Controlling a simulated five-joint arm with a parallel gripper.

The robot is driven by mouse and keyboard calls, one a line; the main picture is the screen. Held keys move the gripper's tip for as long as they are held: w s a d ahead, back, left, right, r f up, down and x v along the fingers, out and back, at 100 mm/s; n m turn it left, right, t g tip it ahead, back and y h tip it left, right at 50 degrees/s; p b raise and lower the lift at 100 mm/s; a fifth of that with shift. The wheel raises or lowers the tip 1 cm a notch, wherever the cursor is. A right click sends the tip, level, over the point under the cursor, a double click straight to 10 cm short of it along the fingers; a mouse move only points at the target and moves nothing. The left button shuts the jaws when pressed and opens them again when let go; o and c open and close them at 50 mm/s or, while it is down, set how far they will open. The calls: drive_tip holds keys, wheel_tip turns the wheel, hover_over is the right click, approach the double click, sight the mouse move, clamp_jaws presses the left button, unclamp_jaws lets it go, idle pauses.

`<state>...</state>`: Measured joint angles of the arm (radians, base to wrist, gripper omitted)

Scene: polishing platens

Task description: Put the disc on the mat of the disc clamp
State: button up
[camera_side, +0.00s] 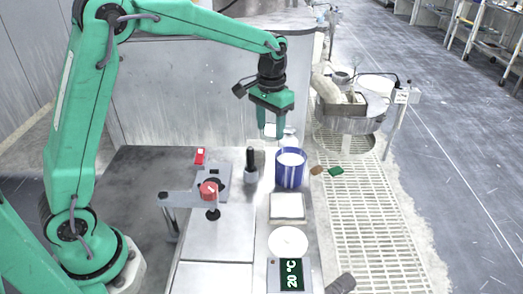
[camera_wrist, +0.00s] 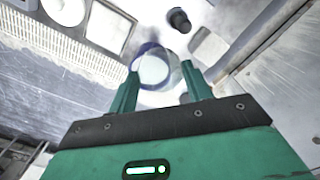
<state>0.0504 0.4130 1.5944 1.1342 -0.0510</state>
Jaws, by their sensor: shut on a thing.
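My gripper (camera_side: 271,132) hangs in the air above the back of the bench, its fingers pointing down. It is shut on a pale, see-through disc (camera_wrist: 174,76), which shows faintly between the fingertips in the wrist view. The blue jar behind it makes its outline hard to tell. The disc clamp (camera_side: 184,198) is a grey fixture with a red knob (camera_side: 209,188) on the left of the bench, well to the lower left of my gripper. A dark round part shows beneath the knob. The clamp's mat is partly hidden, and I cannot tell its outline.
A blue jar (camera_side: 290,170) stands below and right of my gripper, with a black-topped post (camera_side: 250,165) beside it. A square white pad (camera_side: 287,207), a round white dish (camera_side: 288,241) and a 20 °C display unit (camera_side: 290,275) line the bench's right side. The front bench plates are clear.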

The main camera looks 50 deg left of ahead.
hover_over(256, 144)
wheel_tip(256, 144, down, 6)
drive_tip(key=shift+s+d+f, duration=0.1)
drive_tip(key=shift+f, duration=0.1)
drive_tip(key=f, duration=0.3)
drive_tip(key=shift+a, duration=0.2)
drive_tip(key=shift+f, duration=0.45)
drive_tip(key=o, duration=1.2)
